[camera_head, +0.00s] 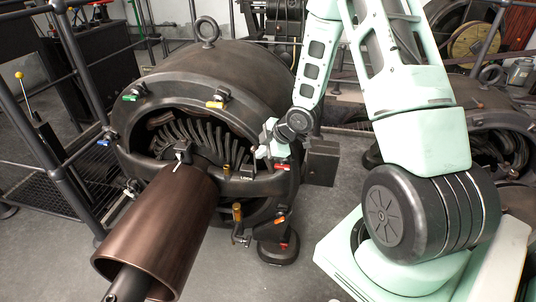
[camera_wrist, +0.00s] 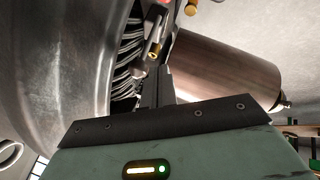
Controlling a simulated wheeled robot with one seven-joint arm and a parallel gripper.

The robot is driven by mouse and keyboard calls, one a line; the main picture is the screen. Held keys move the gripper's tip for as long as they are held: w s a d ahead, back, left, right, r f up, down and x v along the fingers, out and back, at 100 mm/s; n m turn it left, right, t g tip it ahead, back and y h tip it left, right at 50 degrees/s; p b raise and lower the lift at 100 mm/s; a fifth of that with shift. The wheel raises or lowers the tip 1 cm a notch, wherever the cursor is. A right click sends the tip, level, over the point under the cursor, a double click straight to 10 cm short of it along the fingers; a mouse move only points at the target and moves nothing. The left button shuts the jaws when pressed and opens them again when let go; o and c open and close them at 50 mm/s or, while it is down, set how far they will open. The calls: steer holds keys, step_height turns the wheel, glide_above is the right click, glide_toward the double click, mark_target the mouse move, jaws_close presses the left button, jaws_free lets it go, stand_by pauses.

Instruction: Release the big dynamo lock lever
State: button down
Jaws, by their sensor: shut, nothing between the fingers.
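The big dynamo (camera_head: 215,70) is a dark, ribbed-coil machine with a brown metal cylinder (camera_head: 160,225) sticking out of its front. A plate marked LOCK (camera_head: 247,180) is on its front rim. A small lever with a brass grip (camera_head: 237,210) stands below that plate; I cannot tell for certain that it is the lock lever. In the wrist view a grey lever-like part with a brass tip (camera_wrist: 154,50) is close beyond my fingertips. My gripper (camera_head: 264,151) is at the right front of the dynamo, and its fingers (camera_wrist: 157,75) are shut and empty. Contact cannot be told.
Coloured tags, such as a red one (camera_head: 282,167), sit around the dynamo's rim. Dark railings (camera_head: 75,80) stand at the left. A second dynamo (camera_head: 500,135) is at the right, behind my arm. Bare grey floor (camera_head: 270,280) lies in front.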

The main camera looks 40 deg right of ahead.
steer(key=shift+w+d, duration=0.15)
steer(key=shift+w, duration=0.25)
steer(key=d+p, duration=0.1)
steer(key=w+d+p, duration=0.1)
steer(key=shift+w+r+p, duration=0.15)
steer(key=shift+w+p, duration=0.1)
steer(key=shift+p, duration=0.05)
steer(key=shift+a, duration=0.15)
